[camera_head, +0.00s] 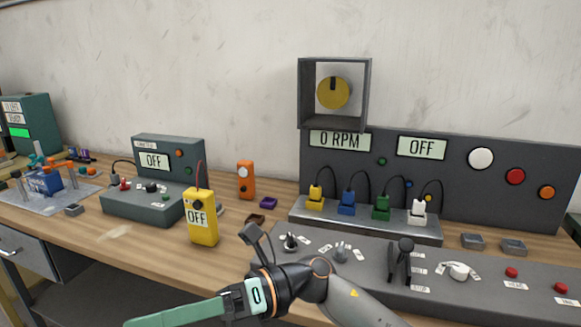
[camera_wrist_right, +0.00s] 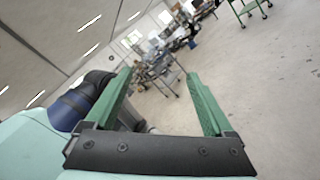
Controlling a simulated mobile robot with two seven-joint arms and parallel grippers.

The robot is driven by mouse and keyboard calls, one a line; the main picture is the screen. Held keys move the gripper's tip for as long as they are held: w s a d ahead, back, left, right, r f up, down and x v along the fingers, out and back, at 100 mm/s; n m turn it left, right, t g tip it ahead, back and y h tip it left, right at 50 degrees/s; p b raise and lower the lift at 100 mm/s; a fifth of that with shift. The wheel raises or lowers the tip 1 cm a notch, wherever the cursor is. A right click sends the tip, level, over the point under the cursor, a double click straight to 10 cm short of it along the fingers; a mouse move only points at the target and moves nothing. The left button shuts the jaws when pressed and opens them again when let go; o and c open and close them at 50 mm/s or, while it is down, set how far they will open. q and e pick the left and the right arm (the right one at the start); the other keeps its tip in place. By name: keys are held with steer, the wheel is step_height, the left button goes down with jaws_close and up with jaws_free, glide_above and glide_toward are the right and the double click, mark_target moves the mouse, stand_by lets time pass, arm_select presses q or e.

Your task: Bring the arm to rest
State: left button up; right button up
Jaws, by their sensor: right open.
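My right arm comes into the head view from the bottom right, in front of the workbench. Its black wrist carries a small display reading 0, and its green finger part stretches to the lower left. In the right wrist view my right gripper (camera_wrist_right: 158,74) has two green fingers standing wide apart with nothing between them. Beyond them are open floor and distant furniture. My left gripper is in neither view.
The wooden bench (camera_head: 120,235) bears a yellow meter (camera_head: 203,229) reading OFF, an orange device (camera_head: 246,180) and a grey box (camera_head: 150,208). The control console (camera_head: 330,262) with levers and knobs lies close beside my wrist. A panel (camera_head: 465,150) reads 0 RPM and OFF.

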steer(key=w+d+m+t+y+p, duration=0.1)
steer(key=w+d+m+t+y, duration=0.3)
steer(key=m+t, duration=0.5)
steer(key=w+d+m+t+y+p, duration=0.1)
steer(key=w+d+m+t+y, duration=0.15)
steer(key=w+m+t, duration=0.55)
steer(key=w+d+f+m+t+h+p, duration=0.1)
steer(key=d+f+m+t+h, duration=0.4)
steer(key=m, duration=0.4)
steer(key=d+f+m+t+h+p, duration=0.1)
steer(key=d+f+m+t+h, duration=0.35)
steer(key=m, duration=0.45)
steer(key=s+d+f+m+h, duration=0.1)
steer(key=d+f+m+h, duration=0.15)
steer(key=f, duration=0.35)
steer(key=s+d+f+m+h, duration=0.1)
steer(key=d+f+m+h, duration=0.1)
steer(key=f+m+h, duration=0.25)
steer(key=s+d+f+m+g+h+p, duration=0.1)
steer(key=s+d+f+m+g+h, duration=0.1)
steer(key=s+f, duration=0.6)
steer(key=s+d+f+m+g+h+p, duration=0.1)
steer(key=s+d+f+m+g+h, duration=0.1)
steer(key=s+d+f+m+g, duration=0.2)
steer(key=s+d+f+g, duration=0.2)
steer(key=s+d+f, duration=0.2)
steer(key=d+f, duration=0.1)
steer(key=shift+s+d+f+h, duration=0.2)
steer(key=shift+s+f+h, duration=0.15)
steer(key=shift+f, duration=0.2)
